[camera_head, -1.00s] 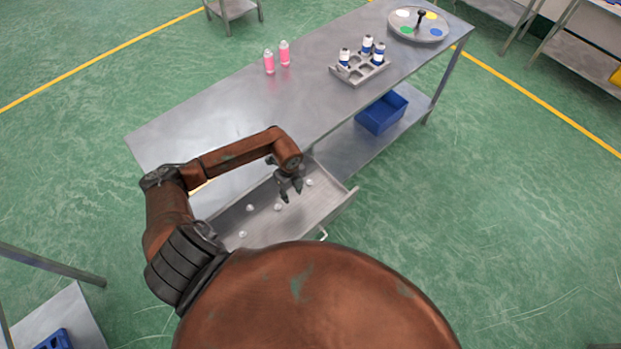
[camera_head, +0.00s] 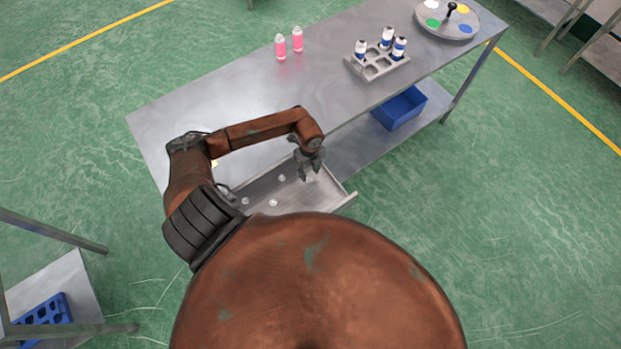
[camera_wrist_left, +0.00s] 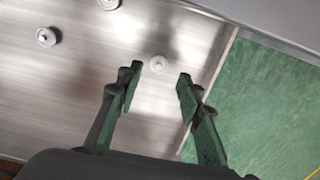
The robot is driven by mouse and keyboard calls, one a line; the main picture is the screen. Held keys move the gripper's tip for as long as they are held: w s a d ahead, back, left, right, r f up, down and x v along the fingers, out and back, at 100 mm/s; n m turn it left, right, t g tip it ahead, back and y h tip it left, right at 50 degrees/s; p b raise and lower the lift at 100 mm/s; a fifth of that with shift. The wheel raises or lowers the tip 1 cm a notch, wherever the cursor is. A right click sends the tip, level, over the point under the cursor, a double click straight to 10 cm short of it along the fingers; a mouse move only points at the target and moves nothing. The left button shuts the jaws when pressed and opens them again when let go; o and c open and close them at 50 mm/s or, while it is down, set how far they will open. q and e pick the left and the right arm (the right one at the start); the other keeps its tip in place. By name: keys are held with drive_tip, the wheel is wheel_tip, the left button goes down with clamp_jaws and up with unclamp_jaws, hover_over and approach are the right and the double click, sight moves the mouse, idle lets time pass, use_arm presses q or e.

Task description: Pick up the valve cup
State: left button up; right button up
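Several small round pale valve cups lie spread on the floor of an open metal drawer (camera_head: 335,203); one valve cup (camera_head: 281,178) lies left of my left gripper (camera_head: 311,176). In the left wrist view, my left gripper (camera_wrist_left: 171,73) is open with nothing between its fingers. Two more valve cups lie further off, one at the left (camera_wrist_left: 46,37) and one at the top edge (camera_wrist_left: 108,4). My right gripper is not in view.
The metal table (camera_head: 210,105) stands above the drawer. On it are two pink bottles (camera_head: 280,47), a grey rack (camera_head: 377,68) with several white-and-blue bottles, and a round dish (camera_head: 447,28) with coloured discs. A blue bin (camera_head: 399,108) sits on the lower shelf.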

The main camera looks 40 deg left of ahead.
sight(309, 179)
use_arm(q)
wheel_tip(309, 179, down, 4)
drive_tip(key=shift+s+r, duration=0.1)
drive_tip(key=shift+f, duration=0.4)
drive_tip(key=c, duration=0.5)
drive_tip(key=shift+c, duration=0.5)
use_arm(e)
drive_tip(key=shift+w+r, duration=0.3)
